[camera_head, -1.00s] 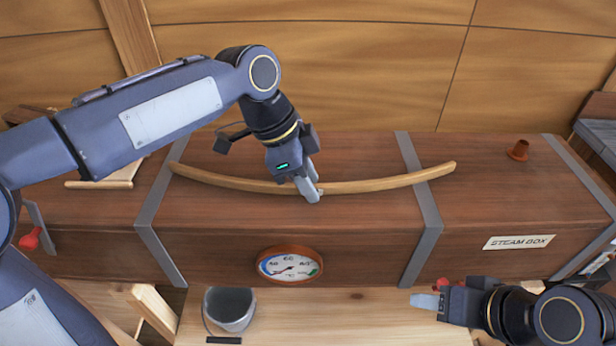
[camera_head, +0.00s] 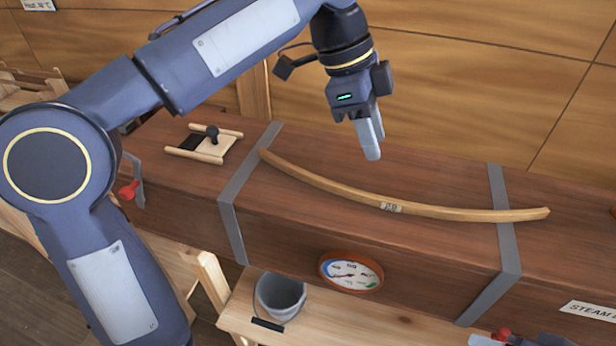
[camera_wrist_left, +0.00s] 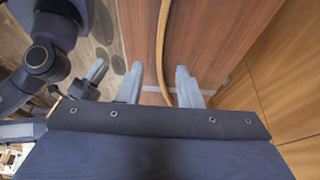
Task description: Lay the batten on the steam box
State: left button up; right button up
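The batten (camera_head: 340,190), a long curved light-wood strip with a small tag, lies on top of the brown steam box (camera_head: 300,215). It spans the lid across two grey metal straps. My left gripper (camera_head: 369,140) is above and behind the batten, apart from it and empty. In the left wrist view my left gripper (camera_wrist_left: 159,85) shows its two fingers spread, with the batten (camera_wrist_left: 163,40) seen beyond, between them. My right gripper (camera_head: 488,340) shows only in part at the bottom edge, in front of the box; its fingers are too cut off to judge.
A round dial gauge (camera_head: 351,272) is on the box's front. A grey bucket (camera_head: 280,296) stands on the wooden bench (camera_head: 350,325) below. A small wooden frame with a black knob (camera_head: 207,144) sits on the box's left end. A plank wall (camera_head: 480,90) is close behind.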

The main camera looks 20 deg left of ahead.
pick_arm(q)
jog(key=s+a+f+n+t, duration=0.3)
jog(key=s+a+f+n, duration=0.65)
jog(key=a, duration=0.25)
jog(key=s+a+f+n+t, duration=0.2)
jog(key=s+a+f+n, duration=0.2)
jog(key=s+f+n, duration=0.4)
notch_tip(320, 180, down, 3)
jog(key=shift+s+r+n+t+y, duration=0.15)
jog(key=shift+n+t+y, duration=0.15)
jog(key=shift+n, duration=0.85)
